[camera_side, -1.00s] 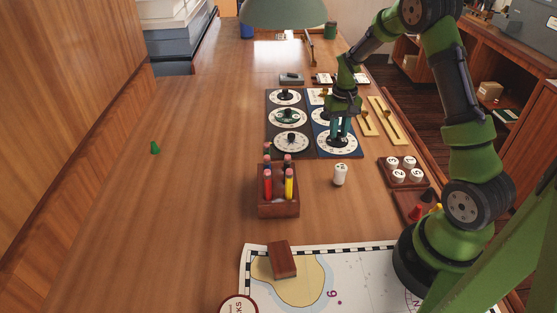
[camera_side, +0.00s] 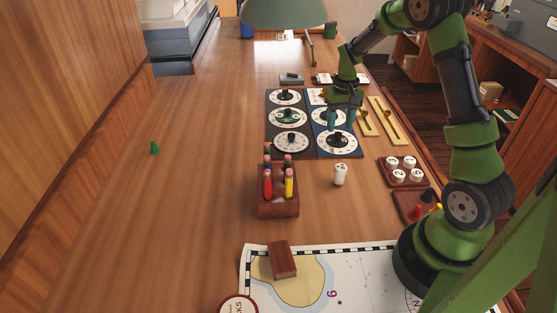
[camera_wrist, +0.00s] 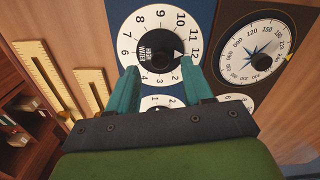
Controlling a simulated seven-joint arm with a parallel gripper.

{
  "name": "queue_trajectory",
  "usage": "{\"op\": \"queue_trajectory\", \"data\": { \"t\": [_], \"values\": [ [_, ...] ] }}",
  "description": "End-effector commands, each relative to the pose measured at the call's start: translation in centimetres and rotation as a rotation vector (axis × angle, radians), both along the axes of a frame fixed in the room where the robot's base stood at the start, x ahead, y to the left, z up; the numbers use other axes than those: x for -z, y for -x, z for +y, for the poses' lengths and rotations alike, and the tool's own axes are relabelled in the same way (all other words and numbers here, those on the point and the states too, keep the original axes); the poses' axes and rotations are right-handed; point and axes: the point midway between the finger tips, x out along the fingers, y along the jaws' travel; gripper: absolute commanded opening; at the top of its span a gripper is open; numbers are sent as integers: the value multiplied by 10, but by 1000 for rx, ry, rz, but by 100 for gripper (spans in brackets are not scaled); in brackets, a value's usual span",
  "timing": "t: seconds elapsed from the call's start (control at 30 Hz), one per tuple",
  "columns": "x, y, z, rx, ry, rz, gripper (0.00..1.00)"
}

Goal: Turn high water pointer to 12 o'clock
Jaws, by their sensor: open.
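The high water dial (camera_wrist: 161,14) has a white number ring on a blue panel. Its dark round pointer knob (camera_wrist: 158,61) has a white triangular mark, which points at or very close to the 12 in the wrist view. In the side view the dial (camera_side: 323,147) is the nearest in the right column, with its dark knob (camera_side: 337,138) upright at the centre. My gripper (camera_side: 341,125) is open and empty, just above and behind this knob. In the wrist view its teal fingertips (camera_wrist: 159,67) are spread on either side of the knob, apart from it.
A compass-like dial (camera_wrist: 256,52) with a blue star lies beside it; other dials sit behind. Brass rulers (camera_side: 386,122) lie to the right. A white cylinder (camera_side: 340,174) and a pencil box (camera_side: 278,205) stand in front.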

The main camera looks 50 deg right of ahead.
Motion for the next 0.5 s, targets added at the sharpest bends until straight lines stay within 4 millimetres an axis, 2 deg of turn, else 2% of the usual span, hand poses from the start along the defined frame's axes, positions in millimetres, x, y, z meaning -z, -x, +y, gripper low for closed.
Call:
{"op": "queue_trajectory", "data": {
  "t": [0.3, 0.5],
  "values": [
    [-80, -1, 0, -1, 3, -6, 51],
    [-120, 0, 0, 0, 1, -4, 51]
  ]
}}
